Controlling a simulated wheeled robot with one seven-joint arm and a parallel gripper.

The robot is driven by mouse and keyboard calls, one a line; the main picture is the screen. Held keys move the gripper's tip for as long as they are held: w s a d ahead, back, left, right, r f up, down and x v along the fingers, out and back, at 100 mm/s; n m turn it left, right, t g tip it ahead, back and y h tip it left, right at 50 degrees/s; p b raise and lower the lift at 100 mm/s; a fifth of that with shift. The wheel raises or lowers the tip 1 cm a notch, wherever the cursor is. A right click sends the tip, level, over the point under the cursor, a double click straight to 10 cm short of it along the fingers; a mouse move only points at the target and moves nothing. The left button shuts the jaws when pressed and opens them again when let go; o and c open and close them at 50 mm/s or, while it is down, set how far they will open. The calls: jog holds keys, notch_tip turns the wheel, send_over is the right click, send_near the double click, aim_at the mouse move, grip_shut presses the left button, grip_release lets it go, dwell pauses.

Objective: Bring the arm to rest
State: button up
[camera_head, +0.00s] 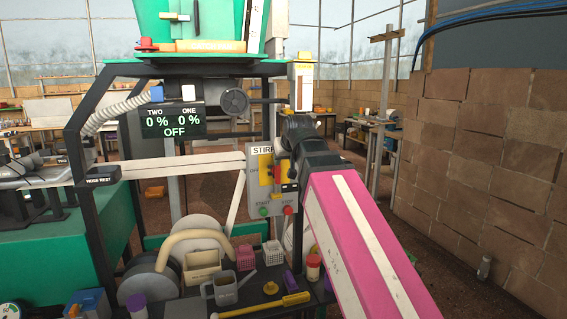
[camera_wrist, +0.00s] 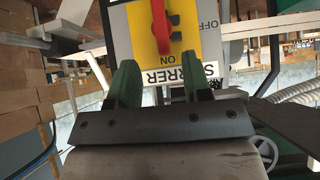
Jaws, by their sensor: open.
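My gripper (camera_wrist: 165,68) is open and empty, with its two green fingers apart in front of the stirrer switch box (camera_wrist: 120,35). In the wrist view the box appears upside down, with a red handle (camera_wrist: 158,25) on a yellow plate (camera_wrist: 178,45). One end of the handle lies by the word ON. The fingers appear short of the handle; contact with the box cannot be told. In the head view my pink arm reaches up from the lower right to the box (camera_head: 254,205), and my gripper partly hides its plate.
A display (camera_head: 173,122) reads 0 % twice and OFF. A bench below holds a grey jug (camera_head: 226,288), a cream bin (camera_head: 201,268), pink baskets (camera_head: 246,256) and a yellow-handled tool (camera_head: 262,305). Dark frame posts stand near the arm. A block wall (camera_head: 490,160) is at right.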

dwell(0.3)
jog(key=d+f+m+g+h, duration=0.15)
jog(key=d+f, duration=0.25)
jog(key=f, duration=0.9)
jog(key=d+f+g, duration=0.3)
jog(key=d+f, duration=0.1)
jog(key=f, duration=0.8)
jog(key=s+d+f+g, duration=0.1)
jog(key=s+d+f, duration=0.2)
jog(key=f, duration=0.5)
jog(key=s+d+f+m+g, duration=0.1)
jog(key=s+d+f, duration=0.2)
jog(key=f, duration=0.5)
jog(key=s+d+f+g+h, duration=0.1)
jog(key=s+d+f+g, duration=0.1)
jog(key=s+f, duration=0.3)
notch_tip(320, 180, down, 3)
jog(key=shift+s+d+r+m, duration=0.1)
jog(key=shift+s+d+m, duration=0.1)
jog(key=shift+d+m, duration=0.2)
